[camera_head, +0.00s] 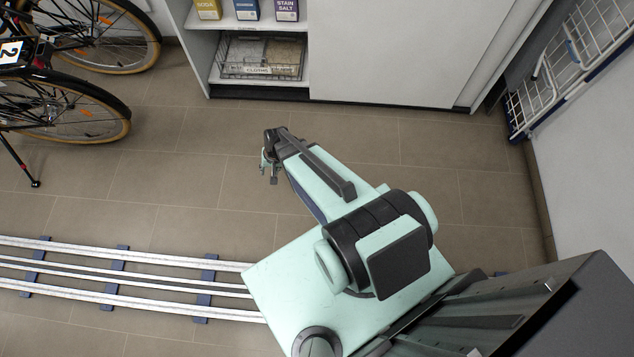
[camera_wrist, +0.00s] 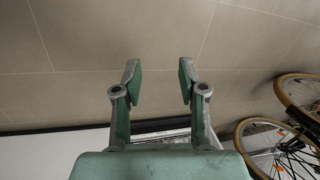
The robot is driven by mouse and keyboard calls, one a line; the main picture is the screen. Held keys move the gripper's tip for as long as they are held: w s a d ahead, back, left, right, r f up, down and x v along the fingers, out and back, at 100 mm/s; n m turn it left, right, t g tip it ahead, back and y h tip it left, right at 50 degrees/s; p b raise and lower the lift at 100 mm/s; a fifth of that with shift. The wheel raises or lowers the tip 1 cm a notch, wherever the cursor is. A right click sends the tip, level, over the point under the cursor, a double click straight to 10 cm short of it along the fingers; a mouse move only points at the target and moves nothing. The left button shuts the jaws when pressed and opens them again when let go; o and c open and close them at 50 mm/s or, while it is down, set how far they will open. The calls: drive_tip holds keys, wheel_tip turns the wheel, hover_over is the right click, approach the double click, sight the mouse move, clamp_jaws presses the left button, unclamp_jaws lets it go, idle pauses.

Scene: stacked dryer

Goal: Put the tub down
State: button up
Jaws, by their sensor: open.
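No tub can be made out in either view. My gripper (camera_wrist: 159,80) is open and empty in the wrist view, its two fingers apart with only tiled floor showing between and beyond them. In the head view my gripper (camera_head: 269,165) is at the end of my arm, above the tiled floor in front of the white cabinet. Its fingers are small and partly hidden by the arm there.
A white cabinet (camera_head: 390,50) stands at the back, with boxes and a wire basket (camera_head: 260,70) on its open shelves. Bicycles (camera_head: 60,105) stand at left. A white wire rack (camera_head: 560,70) is at right. Floor rails (camera_head: 130,275) run at left. The middle floor is clear.

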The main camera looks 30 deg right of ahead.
drive_tip(key=s+d+n+g+h, duration=0.1)
drive_tip(key=s+n+g, duration=0.4)
drive_tip(key=s, duration=2.5)
drive_tip(key=g+h, duration=0.1)
drive_tip(key=g, duration=0.2)
drive_tip(key=shift+s+r, duration=0.25)
drive_tip(key=shift+r, duration=0.05)
